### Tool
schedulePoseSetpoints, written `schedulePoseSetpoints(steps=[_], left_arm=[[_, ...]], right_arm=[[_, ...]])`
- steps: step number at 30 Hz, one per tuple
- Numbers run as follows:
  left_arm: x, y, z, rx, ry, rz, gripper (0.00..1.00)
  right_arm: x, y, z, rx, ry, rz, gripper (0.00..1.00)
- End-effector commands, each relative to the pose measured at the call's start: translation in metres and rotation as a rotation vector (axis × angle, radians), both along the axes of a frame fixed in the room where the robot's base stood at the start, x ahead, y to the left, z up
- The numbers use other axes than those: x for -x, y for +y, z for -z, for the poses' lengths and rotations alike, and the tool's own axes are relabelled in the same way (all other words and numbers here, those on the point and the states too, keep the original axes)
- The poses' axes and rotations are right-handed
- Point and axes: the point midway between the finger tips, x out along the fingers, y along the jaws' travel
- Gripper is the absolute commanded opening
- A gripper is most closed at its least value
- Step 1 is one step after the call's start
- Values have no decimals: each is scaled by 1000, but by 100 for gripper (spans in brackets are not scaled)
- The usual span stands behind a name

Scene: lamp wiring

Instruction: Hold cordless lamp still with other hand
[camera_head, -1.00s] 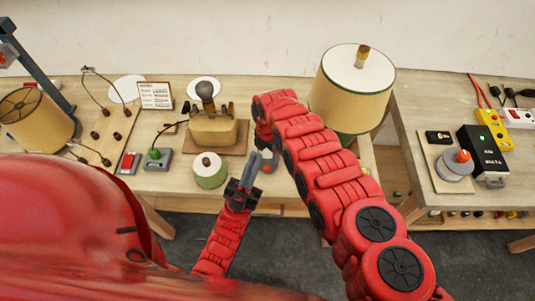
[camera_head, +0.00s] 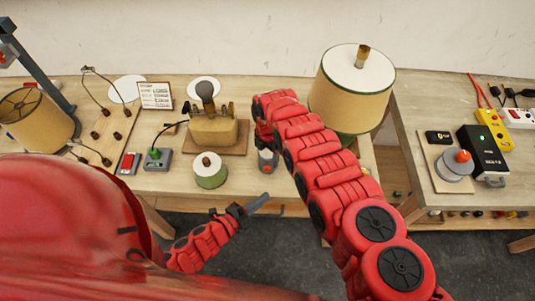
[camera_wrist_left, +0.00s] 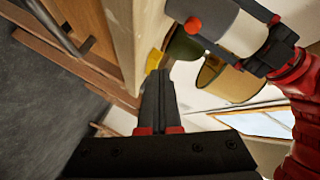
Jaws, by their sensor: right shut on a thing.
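A lamp with a large tan shade (camera_head: 352,95) stands at the table's right end, its lower part mostly hidden by my right arm. A lamp with a yellowish block base (camera_head: 213,128) and bare grey bulb stands left of that arm on a brown board. I cannot tell which is the cordless lamp. My right gripper (camera_head: 264,137), partly hidden, is shut on a grey-and-white cylinder (camera_head: 267,160); its red button shows in the left wrist view (camera_wrist_left: 194,25). My left gripper (camera_head: 257,203) is shut and empty in front of the table edge, apart from both lamps.
A small green-and-white round piece (camera_head: 210,172) sits near the table's front edge. A grey box with a green button (camera_head: 157,158) and a red switch (camera_head: 129,162) lie left. Another shaded lamp (camera_head: 38,120) is at far left. A side table (camera_head: 425,120) holds electrical boxes.

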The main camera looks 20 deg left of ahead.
Motion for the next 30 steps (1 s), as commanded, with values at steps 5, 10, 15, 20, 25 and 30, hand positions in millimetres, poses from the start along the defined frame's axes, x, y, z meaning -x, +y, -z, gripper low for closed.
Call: schedulePoseSetpoints(steps=[5,10,15,20,25,30], left_arm=[[-27,7,-1,0,-3,1,0],[-51,13,-2,2,-4,2,0],[-64,18,0,2,-1,1,0],[-70,19,-1,4,-2,2,0],[-70,19,-1,5,-2,2,0],[-70,19,-1,5,-3,1,0]], right_arm=[[0,0,0,0,0,0,14],[0,0,0,0,0,0,14],[0,0,0,0,0,0,14],[0,0,0,0,0,0,14],[0,0,0,0,0,0,14],[0,0,0,0,0,0,14]])
